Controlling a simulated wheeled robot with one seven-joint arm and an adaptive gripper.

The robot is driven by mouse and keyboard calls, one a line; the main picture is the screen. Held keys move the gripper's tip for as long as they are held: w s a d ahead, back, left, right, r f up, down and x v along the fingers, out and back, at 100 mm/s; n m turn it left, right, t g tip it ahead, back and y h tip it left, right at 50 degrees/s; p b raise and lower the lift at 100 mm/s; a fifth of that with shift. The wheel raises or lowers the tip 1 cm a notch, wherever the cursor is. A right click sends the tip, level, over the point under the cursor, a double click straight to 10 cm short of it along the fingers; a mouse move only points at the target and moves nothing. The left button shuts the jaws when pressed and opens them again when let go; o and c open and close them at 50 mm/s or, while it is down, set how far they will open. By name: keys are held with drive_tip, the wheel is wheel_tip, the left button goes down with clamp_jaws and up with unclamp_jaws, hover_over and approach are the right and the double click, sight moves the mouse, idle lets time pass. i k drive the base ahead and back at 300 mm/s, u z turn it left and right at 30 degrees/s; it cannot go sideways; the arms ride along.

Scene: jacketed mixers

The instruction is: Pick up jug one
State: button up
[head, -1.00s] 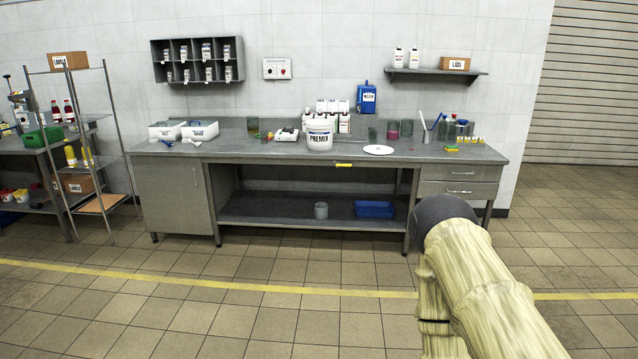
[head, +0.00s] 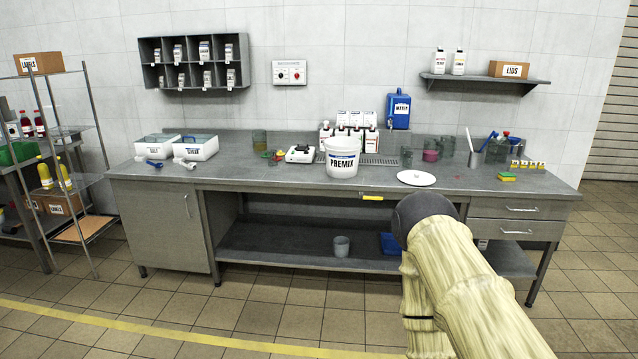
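Several jug-like clear vessels stand on the steel workbench (head: 240,181), and I cannot read a label that tells which is jug one. A greenish clear vessel (head: 259,140) stands at the back, left of centre. A small clear vessel (head: 407,157) and one with pink contents (head: 430,151) stand right of the tap area. My sleeved arm crosses the lower right in front of the bench. My gripper is not in view.
A white PREMIX bucket (head: 342,158) stands mid-bench, with a small scale (head: 300,154) to its left and a white disc (head: 416,178) to its right. Two white tubs (head: 196,147) are at the left. A wire shelf (head: 85,170) stands left of the bench. Open floor lies in front.

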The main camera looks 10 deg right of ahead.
sight(431, 149)
drive_tip(key=z, duration=0.1)
drive_tip(key=i, duration=1.6)
drive_tip(key=z, duration=0.3)
drive_tip(key=i, duration=1.45)
drive_tip(key=z, duration=0.15)
